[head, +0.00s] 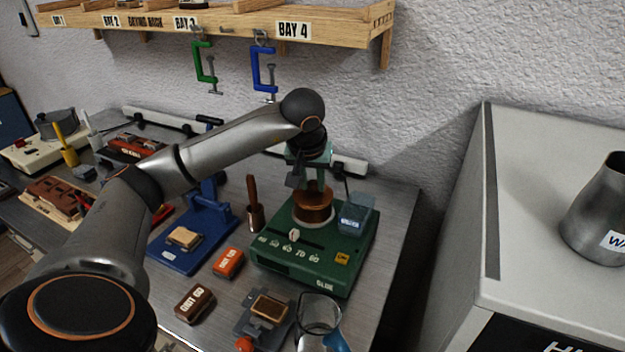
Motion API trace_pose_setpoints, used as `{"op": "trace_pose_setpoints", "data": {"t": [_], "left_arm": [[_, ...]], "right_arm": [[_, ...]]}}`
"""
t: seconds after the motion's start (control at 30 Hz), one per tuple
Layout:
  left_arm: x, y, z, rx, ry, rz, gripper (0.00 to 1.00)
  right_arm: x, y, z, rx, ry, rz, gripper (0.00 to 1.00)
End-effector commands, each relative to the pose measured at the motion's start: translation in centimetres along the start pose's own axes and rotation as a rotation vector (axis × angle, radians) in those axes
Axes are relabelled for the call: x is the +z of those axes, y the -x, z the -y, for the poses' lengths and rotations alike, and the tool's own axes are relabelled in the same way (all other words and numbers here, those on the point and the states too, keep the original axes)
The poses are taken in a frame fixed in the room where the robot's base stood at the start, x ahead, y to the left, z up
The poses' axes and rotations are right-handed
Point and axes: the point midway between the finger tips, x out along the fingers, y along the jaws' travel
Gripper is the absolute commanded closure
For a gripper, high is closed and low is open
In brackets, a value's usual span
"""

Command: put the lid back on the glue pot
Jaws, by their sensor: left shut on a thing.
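The copper-coloured glue pot (314,214) sits on a pale ring on top of the green heater marked GLUE (300,262). My left gripper (309,182) is directly above the pot, pointing down, and is shut on the lid (313,192). The lid is a small copper-brown shape at the fingertips, partly hidden by them. It lines up with the pot's top; I cannot tell whether it touches the rim or is just above it. My right gripper is not in view.
A clear blue container (356,214) stands on the heater's right side. A brush in a small cup (254,205) is to its left. An orange box (229,262), a brown block (195,303) and a glass beaker (319,318) are in front. Clamps (263,68) hang from the shelf behind.

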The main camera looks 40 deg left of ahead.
Motion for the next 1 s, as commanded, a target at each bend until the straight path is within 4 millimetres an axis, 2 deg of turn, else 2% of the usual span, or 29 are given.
{"op": "trace_pose_setpoints", "data": {"t": [0.93, 0.97, 1.0], "left_arm": [[-0.06, 0.00, -0.01, 0.001, 0.001, -0.001, 1.00], [-0.06, 0.00, 0.00, 0.001, 0.001, -0.001, 0.69], [-0.05, 0.00, 0.00, 0.001, 0.001, -0.001, 0.64]], "right_arm": [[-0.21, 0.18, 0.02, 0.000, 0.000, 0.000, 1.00], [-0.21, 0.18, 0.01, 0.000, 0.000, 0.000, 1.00], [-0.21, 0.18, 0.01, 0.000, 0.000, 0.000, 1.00]]}}
